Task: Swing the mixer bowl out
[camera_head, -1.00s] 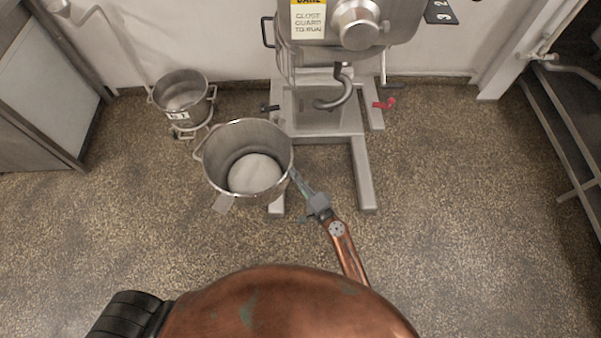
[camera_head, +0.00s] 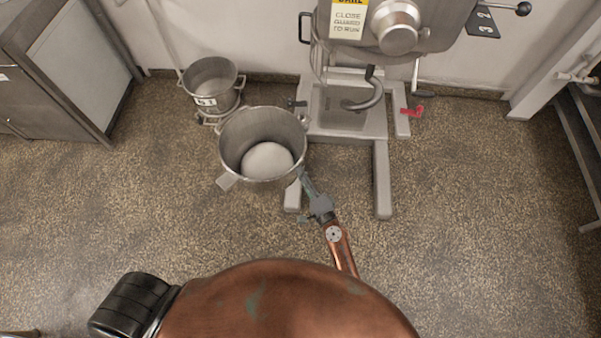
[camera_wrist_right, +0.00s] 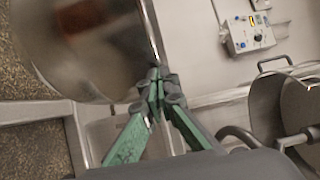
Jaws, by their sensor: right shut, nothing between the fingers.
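The mixer bowl (camera_head: 230,150), a steel bowl with pale dough in it, is swung out to the left front of the mixer (camera_head: 345,115). The mixer's hook (camera_head: 368,95) hangs clear of the bowl. My right gripper (camera_head: 305,178) is shut and empty at the bowl's right side. In the right wrist view the closed green fingers (camera_wrist_right: 156,80) are at the edge of the bowl wall (camera_wrist_right: 85,50); I cannot tell whether they touch it. My left gripper is not in view.
A smaller steel bowl (camera_head: 211,82) on a low wheeled stand is behind the mixer bowl at the left. A steel cabinet (camera_head: 75,70) stands at the far left, and a rack (camera_head: 580,140) at the far right. Open speckled floor (camera_head: 470,220) lies at the right.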

